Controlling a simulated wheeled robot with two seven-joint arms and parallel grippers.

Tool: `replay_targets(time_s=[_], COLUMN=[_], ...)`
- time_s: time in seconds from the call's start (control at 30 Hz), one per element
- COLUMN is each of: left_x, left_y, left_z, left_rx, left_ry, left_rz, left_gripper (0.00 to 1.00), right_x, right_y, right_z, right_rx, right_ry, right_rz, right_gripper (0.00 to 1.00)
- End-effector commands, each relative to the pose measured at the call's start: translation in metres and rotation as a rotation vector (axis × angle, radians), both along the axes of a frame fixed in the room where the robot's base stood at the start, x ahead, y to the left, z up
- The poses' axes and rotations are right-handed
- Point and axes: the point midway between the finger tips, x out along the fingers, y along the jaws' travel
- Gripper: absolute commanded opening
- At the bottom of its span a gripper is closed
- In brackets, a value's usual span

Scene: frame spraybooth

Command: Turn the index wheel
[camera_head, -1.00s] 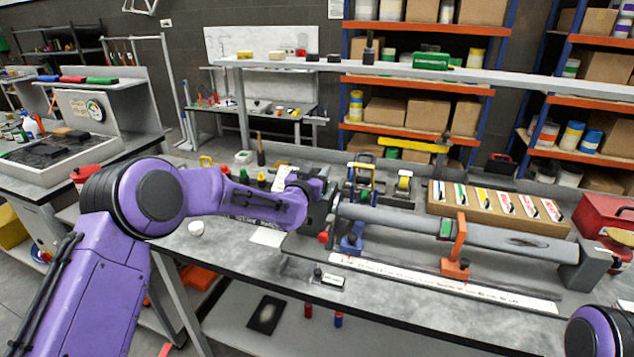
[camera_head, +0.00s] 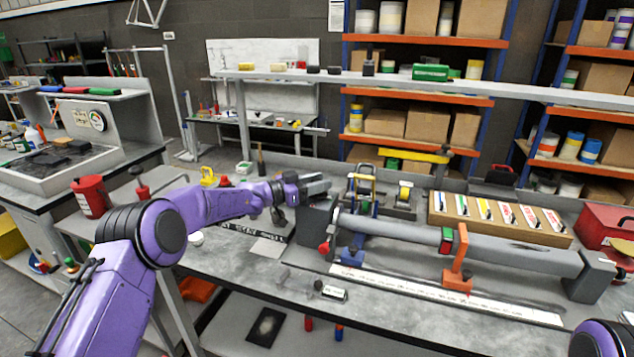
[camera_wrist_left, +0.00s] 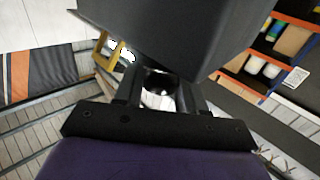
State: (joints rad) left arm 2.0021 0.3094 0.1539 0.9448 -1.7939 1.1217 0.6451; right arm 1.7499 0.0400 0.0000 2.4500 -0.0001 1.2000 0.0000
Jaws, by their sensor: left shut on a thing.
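A long grey frame tube (camera_head: 500,246) lies across the bench in a fixture, with a dark end block (camera_head: 316,221) at its left end. My left gripper (camera_head: 316,186) is at the top left of this block. In the left wrist view the gripper (camera_wrist_left: 158,92) is shut on a small part close beside the large dark block (camera_wrist_left: 185,35). That part seems to belong to the index wheel, but the wheel is mostly hidden by the block and the gripper. A red knob (camera_head: 324,248) is on the block's lower front. My right gripper is out of view.
An orange clamp post (camera_head: 458,262) and a blue support (camera_head: 353,250) stand under the tube. A wooden tray (camera_head: 490,232) of coloured cards is behind it. A white scale strip (camera_head: 440,293) runs along the front. A red can (camera_head: 91,197) stands at left.

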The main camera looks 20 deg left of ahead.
Motion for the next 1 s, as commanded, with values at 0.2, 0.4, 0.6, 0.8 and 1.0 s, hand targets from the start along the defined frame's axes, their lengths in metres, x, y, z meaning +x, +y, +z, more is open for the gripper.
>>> replay_targets(time_s=[0.2,0.4,0.6,0.8,1.0], left_x=[0.0008,0.0009,0.0011,0.0007,-0.0041], left_y=[-0.0002,-0.0002,-0.0002,-0.0003,0.0056], left_z=[0.0049,0.0059,0.0068,0.0048,0.0024], left_rx=[-0.005,-0.006,-0.007,-0.005,-0.003], left_ry=[-0.008,-0.009,-0.011,-0.008,-0.007], left_rz=[-0.027,-0.030,-0.029,-0.030,-0.029], left_gripper=[0.09,0.09,0.49,0.60,0.60], right_x=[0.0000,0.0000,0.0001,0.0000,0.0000], right_y=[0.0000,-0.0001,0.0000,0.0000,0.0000], right_z=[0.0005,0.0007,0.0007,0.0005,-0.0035], right_rx=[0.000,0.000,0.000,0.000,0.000], right_ry=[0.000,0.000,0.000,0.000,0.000], right_rz=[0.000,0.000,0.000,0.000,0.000], right_gripper=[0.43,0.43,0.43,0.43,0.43])
